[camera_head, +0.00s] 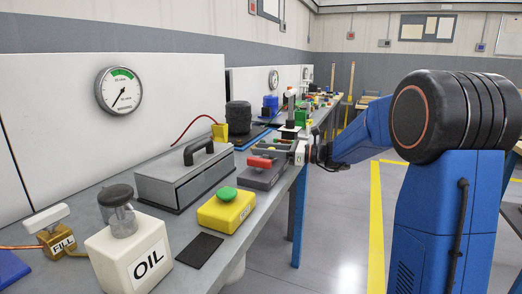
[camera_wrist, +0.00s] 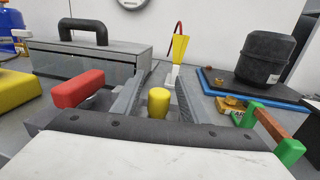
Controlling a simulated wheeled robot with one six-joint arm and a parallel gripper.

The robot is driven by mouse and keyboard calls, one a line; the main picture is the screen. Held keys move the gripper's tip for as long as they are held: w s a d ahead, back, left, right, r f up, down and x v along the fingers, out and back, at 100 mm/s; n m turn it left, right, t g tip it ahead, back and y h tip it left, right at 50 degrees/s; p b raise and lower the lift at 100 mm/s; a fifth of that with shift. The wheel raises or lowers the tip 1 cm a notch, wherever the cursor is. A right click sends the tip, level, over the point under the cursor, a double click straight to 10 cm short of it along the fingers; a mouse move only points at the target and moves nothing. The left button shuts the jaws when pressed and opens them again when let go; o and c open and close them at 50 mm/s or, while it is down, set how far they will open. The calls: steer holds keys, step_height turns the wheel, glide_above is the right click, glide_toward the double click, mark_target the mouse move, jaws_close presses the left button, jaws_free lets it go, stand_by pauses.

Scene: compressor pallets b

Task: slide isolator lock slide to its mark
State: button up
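The isolator unit is a low grey box (camera_head: 262,176) on the bench in the head view, with a red handle (camera_head: 260,162) on its top. The red handle also shows at the left of the wrist view (camera_wrist: 80,88). A short yellow knob (camera_wrist: 158,102) stands in the middle of the wrist view, apparently the slide's knob. My gripper (camera_head: 299,153) is low over the bench's front edge at the unit. In the wrist view its two grey fingers (camera_wrist: 158,92) stand either side of the knob, with gaps visible. The mark cannot be made out.
A grey case with a black handle (camera_head: 183,176) and a yellow box with a green button (camera_head: 227,208) stand nearby. In the wrist view, a black compressor (camera_wrist: 265,58) on a blue-edged pallet and a green bracket (camera_wrist: 289,153) are at the right. A yellow tag (camera_wrist: 179,48) stands beyond the fingers.

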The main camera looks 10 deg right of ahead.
steer(key=shift+w+a, duration=0.25)
steer(key=shift+a, duration=0.25)
jaws_close()
steer(key=shift+s+a, duration=0.45)
steer(key=shift+s, duration=0.2)
steer(key=shift+s+a, duration=0.45)
steer(key=shift+s, duration=0.15)
jaws_free()
steer(key=shift+d, duration=0.1)
